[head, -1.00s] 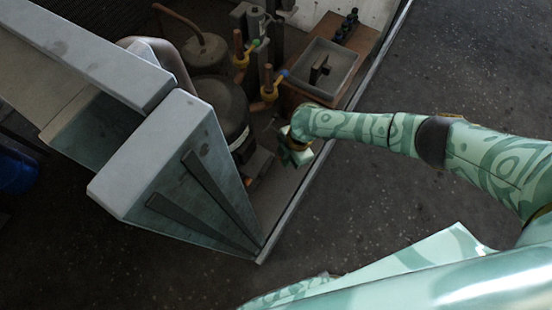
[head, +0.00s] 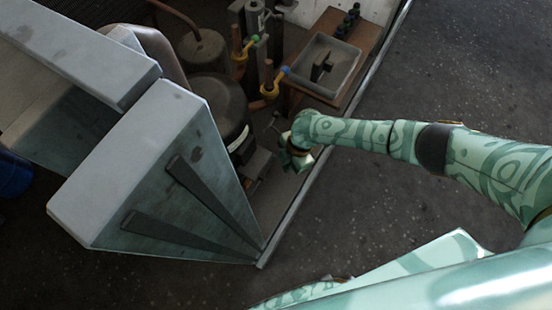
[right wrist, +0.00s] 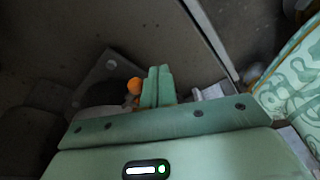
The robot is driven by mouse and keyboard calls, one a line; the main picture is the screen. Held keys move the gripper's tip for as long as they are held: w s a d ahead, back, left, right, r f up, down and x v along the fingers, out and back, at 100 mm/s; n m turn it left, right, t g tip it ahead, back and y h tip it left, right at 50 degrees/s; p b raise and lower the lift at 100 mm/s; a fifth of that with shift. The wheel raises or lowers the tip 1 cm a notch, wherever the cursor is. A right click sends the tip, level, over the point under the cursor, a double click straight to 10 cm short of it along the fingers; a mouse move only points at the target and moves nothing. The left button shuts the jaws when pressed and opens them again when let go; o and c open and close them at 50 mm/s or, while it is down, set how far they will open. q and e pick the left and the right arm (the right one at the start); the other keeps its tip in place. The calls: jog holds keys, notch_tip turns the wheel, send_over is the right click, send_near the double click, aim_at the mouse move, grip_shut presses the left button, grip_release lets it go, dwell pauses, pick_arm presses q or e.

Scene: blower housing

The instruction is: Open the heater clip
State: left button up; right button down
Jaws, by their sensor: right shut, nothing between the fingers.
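My right gripper (head: 297,160) is small in the head view, beside the front rim of the unit and right of a dark cylinder (head: 220,100). In the right wrist view its two green fingers (right wrist: 158,86) are together with nothing between them. An orange round part (right wrist: 135,86) shows close left of the fingertips; whether they touch it I cannot tell. A band with a pale patch (head: 240,138) runs around the lower cylinder. I cannot make out the heater clip for sure. My left gripper is not in view.
A large grey metal housing (head: 150,130) stands at left. Copper pipes with a yellow-handled (head: 270,91) and a second valve rise behind the cylinder. A grey tray (head: 325,65) sits on a brown board at the back. A thin metal rim (head: 335,135) edges the unit; dark floor is clear to the right.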

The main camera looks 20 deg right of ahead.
jog(key=shift+w, duration=0.15)
